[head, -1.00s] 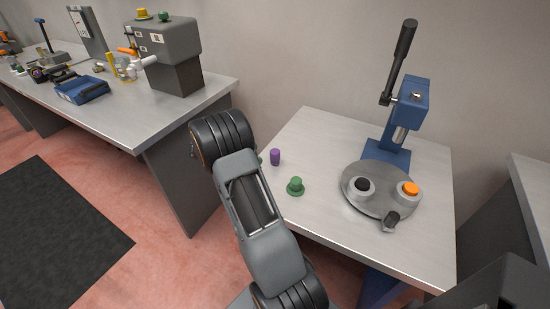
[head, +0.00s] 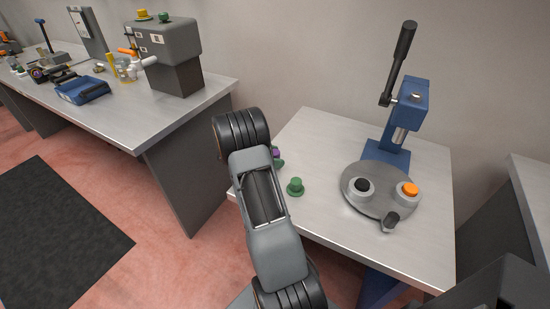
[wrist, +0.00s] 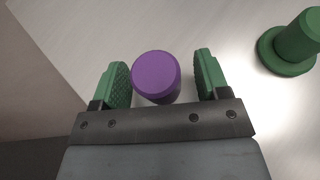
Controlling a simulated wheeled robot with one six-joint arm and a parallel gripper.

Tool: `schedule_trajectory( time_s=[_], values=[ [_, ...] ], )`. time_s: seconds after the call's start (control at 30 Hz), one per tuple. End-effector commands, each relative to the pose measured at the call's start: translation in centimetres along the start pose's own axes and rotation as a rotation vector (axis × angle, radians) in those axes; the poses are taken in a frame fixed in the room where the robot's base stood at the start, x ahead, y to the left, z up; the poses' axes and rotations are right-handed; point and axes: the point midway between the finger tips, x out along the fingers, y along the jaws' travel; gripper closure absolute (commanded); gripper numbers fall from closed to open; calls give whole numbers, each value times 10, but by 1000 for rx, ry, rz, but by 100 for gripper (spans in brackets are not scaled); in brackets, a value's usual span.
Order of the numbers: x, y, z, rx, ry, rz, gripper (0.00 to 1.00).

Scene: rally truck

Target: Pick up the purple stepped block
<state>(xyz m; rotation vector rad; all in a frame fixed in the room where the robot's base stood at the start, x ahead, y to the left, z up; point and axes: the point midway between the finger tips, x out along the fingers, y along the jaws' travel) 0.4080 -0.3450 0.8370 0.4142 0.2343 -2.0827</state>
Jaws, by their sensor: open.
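The purple stepped block (wrist: 155,75) stands between the two green finger pads of my gripper (wrist: 160,80) in the wrist view. A gap shows between the block and each pad, wider on the right. My gripper is open and holds nothing. In the head view only a small part of the purple block (head: 276,153) shows beside my arm, which hides the rest. A green finger pad (head: 279,163) shows close to it there.
A green stepped block (head: 295,187) stands on the table to the right of the purple one, also in the wrist view (wrist: 300,42). Farther right are a round grey turntable (head: 378,205) and a blue lever press (head: 405,110). The table's left edge is near.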

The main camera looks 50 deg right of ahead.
Motion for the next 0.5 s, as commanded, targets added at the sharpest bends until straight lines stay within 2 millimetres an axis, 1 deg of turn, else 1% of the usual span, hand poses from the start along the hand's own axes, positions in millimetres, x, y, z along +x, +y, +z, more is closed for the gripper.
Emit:
schedule_trajectory(
  time_s=[0.13, 0.5],
  values=[
    [0, 0, 0, 0, 0, 1, 32],
    [-1, 0, 0, 0, 0, 1, 68]
  ],
)
